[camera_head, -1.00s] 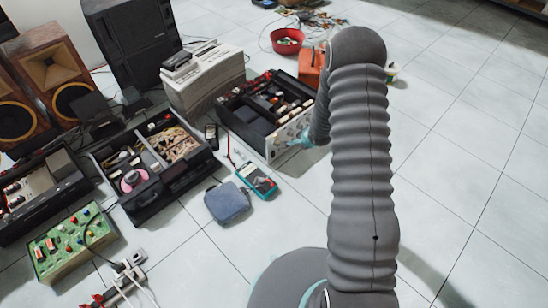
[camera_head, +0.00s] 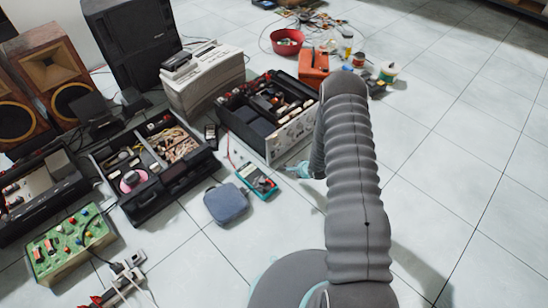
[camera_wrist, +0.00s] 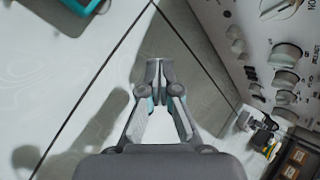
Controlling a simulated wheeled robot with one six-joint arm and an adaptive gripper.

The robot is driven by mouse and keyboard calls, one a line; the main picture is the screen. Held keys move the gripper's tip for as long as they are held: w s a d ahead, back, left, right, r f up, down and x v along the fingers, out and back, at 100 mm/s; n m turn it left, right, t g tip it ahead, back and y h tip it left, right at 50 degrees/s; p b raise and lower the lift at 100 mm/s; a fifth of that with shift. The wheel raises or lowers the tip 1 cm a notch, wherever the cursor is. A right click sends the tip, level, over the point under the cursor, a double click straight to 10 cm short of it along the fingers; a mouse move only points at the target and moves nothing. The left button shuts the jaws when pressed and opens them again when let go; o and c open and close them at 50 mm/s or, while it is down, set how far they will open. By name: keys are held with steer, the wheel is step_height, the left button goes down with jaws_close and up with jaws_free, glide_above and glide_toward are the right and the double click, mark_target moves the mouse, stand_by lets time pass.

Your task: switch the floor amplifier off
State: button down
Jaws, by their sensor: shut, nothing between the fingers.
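The floor amplifier (camera_head: 292,134) is an open-topped black chassis with a silver front panel, in the upper middle of the head view. In the wrist view its panel with several knobs (camera_wrist: 286,55) fills the right side. A part of the panel is hidden behind my arm in the head view. My gripper (camera_head: 292,170) is on the near side of the panel, low over the floor and apart from it. In the wrist view my gripper (camera_wrist: 160,78) is shut and empty, with its tips left of the knobs. I cannot tell the switch's position.
A teal multimeter (camera_head: 257,181) and a blue pouch (camera_head: 226,203) lie left of my gripper. An open black case (camera_head: 155,168) stands further left. An orange box (camera_head: 313,67) and a red bowl (camera_head: 287,41) are behind the amplifier. The floor at right is clear.

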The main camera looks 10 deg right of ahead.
steer(key=shift+w+a+f+b, duration=0.15)
steer(key=shift+w+a+b, duration=0.2)
steer(key=shift+w+a, duration=0.65)
steer(key=shift+w+a+f+b, duration=0.25)
steer(key=shift+w+a, duration=0.4)
steer(key=shift+w, duration=0.6)
steer(key=shift+w+a+f+b, duration=0.1)
steer(key=shift+w+a+b, duration=0.3)
steer(key=shift+w+a, duration=0.6)
steer(key=shift+w, duration=0.25)
steer(key=shift+w, duration=0.15)
steer(key=shift+w+a+f, duration=0.1)
steer(key=shift+w+a, duration=0.15)
steer(key=shift+s+d, duration=0.1)
steer(key=shift+s+d+p, duration=0.3)
steer(key=shift+s+d, duration=0.05)
steer(key=shift+s, duration=0.15)
steer(key=shift+s+d+r+p, duration=0.25)
steer(key=shift+s+d+p, duration=0.15)
steer(key=shift+s+d, duration=0.5)
steer(key=shift+s+d+r+p, duration=0.2)
steer(key=shift+s+d+p, duration=0.3)
steer(key=shift+s, duration=0.6)
steer(key=shift+d, duration=0.1)
